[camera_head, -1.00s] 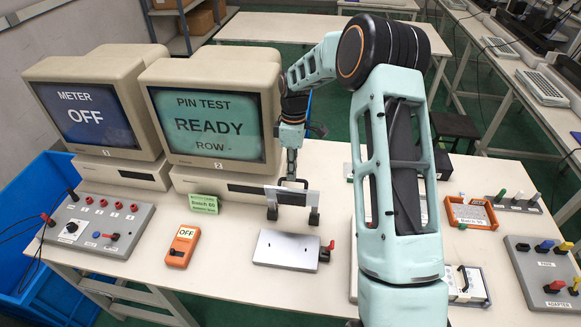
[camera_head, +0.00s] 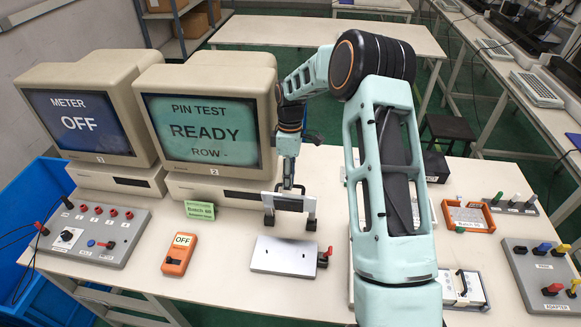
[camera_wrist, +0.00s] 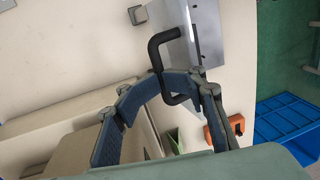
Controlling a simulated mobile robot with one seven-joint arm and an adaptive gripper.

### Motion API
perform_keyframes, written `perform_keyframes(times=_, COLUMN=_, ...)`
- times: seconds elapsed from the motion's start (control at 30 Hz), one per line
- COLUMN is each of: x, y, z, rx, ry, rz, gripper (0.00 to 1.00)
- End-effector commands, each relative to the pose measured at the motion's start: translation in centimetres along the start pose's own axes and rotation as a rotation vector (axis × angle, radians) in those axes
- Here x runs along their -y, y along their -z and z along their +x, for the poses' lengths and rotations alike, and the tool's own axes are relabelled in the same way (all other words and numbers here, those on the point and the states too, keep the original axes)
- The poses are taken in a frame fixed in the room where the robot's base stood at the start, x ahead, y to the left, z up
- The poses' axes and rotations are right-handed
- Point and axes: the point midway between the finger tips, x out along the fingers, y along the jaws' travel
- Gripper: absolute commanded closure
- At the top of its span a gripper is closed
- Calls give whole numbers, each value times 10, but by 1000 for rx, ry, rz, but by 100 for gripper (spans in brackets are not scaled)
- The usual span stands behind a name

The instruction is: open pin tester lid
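The pin tester shows in the head view as a flat pale metal plate (camera_head: 284,256) on the table, with a red-knobbed lever (camera_head: 326,255) at its right end. Behind the plate, the silver lid (camera_head: 291,203) stands raised, with dark brackets at both lower corners. In the wrist view the lid (camera_wrist: 209,25) carries a black U-shaped handle (camera_wrist: 154,60). My gripper (camera_head: 289,187) is at the lid's top edge. In the wrist view my gripper's fingers (camera_wrist: 194,77) curl around and through the handle, and their tips appear to meet. The exact finger contact is partly hidden.
The monitor (camera_head: 203,130) reading "PIN TEST READY" stands close behind left. An orange meter (camera_head: 179,254) reading "OFF" lies left of the plate, and a grey panel (camera_head: 95,234) is farther left. An orange tray (camera_head: 468,216) and an adapter box (camera_head: 540,275) are at right.

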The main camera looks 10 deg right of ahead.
Motion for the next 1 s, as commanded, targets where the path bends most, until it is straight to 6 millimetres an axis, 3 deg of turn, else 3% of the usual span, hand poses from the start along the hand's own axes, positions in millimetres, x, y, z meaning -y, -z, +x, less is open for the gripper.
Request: perform_keyframes(times=1.0, x=-60, y=0, z=-44, rx=-2, ry=-4, rz=1, gripper=74)
